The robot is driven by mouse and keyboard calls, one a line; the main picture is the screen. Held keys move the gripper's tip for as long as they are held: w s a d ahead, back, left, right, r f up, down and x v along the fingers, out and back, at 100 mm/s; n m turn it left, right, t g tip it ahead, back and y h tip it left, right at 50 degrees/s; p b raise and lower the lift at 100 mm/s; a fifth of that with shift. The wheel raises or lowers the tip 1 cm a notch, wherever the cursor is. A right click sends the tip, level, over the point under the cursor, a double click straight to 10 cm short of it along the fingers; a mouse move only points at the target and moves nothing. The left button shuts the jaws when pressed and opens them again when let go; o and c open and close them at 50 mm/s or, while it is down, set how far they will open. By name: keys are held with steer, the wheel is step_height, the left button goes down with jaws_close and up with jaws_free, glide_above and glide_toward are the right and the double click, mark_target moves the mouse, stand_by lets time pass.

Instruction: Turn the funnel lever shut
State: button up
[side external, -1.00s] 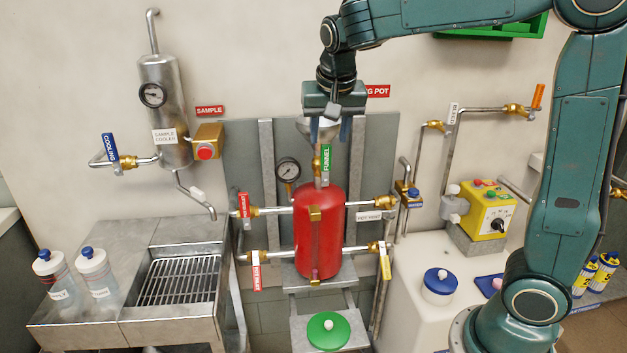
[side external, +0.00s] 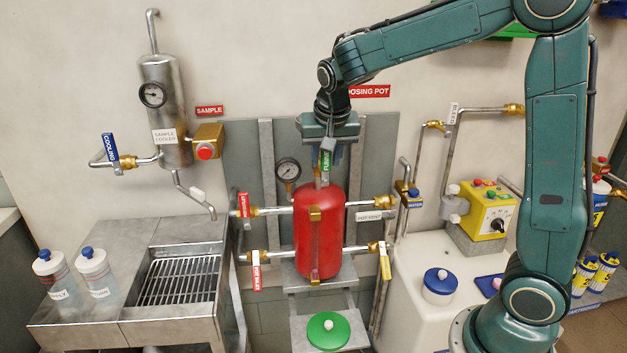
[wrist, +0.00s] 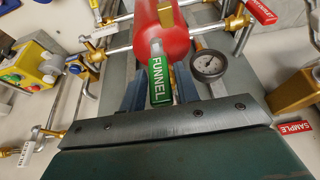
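The funnel lever (side external: 326,162) is a green handle labelled FUNNEL, above the red dosing pot (side external: 318,235). In the side view it hangs upright and its upper part is hidden by my gripper (side external: 323,157). In the wrist view the green lever (wrist: 159,80) lies between the two blue fingers of my gripper (wrist: 160,88). The fingers are apart, one on each side of the lever, and look open; I cannot tell whether either touches it. The funnel itself is hidden behind my gripper.
A pressure gauge (side external: 288,170) stands close left of the lever. A brass sample valve (side external: 208,143) is on the wall at left. A grey backing panel (side external: 380,140) stands close behind.

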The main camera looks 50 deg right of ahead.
jaws_close()
steer(key=shift+s+d, duration=0.1)
steer(key=shift+s, duration=0.05)
steer(key=s+d+f+m+t+y, duration=0.4)
steer(key=t+y, duration=0.5)
steer(key=t, duration=0.3)
steer(key=shift+d+f, duration=0.2)
steer(key=shift+f, duration=0.55)
stand_by(0.7)
steer(key=shift+s+f, duration=0.1)
steer(key=shift+s, duration=0.05)
stand_by(0.4)
steer(key=shift+o, duration=1.7)
jaws_free()
